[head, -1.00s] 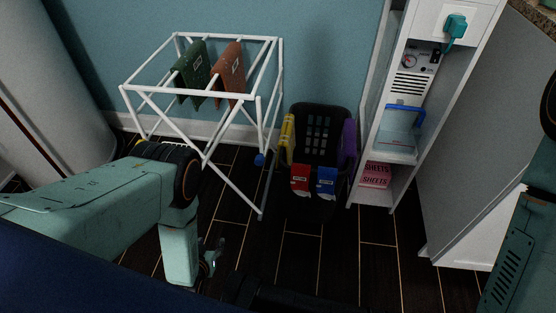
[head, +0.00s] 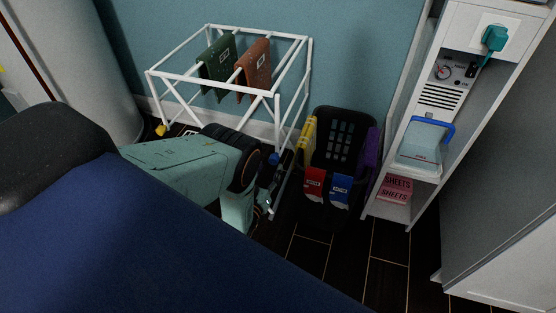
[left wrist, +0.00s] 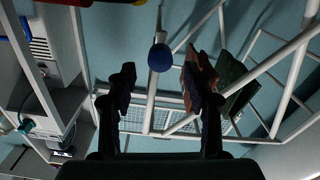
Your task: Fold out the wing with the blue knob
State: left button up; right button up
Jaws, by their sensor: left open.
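The white drying rack (head: 226,81) stands against the blue wall in the head view. Its blue knob (head: 273,158) is low on the right front side, at the folded wing. My left gripper (head: 268,196) is just below and beside the knob, partly hidden by my own arm. In the left wrist view the blue knob (left wrist: 160,57) shows beyond the fingertips, roughly centred between the two open fingers (left wrist: 160,88). The fingers do not touch it, and nothing is between them. A yellow knob (head: 160,130) is on the rack's left side. My right gripper is out of view.
A green cloth (head: 217,66) and a brown cloth (head: 253,65) hang on the rack. A black basket (head: 341,137) with coloured packages stands close to its right. A white shelf unit (head: 405,190) is farther right. Dark floor (head: 345,262) is clear in front.

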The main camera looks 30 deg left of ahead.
aim_at(272, 162)
pick_arm(q)
jog(key=b+x, duration=0.1)
jog(key=x, duration=0.3)
jog(key=shift+a+f, duration=0.1)
jog(key=shift+f, duration=0.1)
jog(key=shift+w+a+b, duration=0.1)
jog(key=shift+w+b, duration=0.35)
jog(key=shift+w, duration=0.25)
jog(key=shift+r, duration=0.1)
jog(key=shift+c, duration=0.3)
grip_shut()
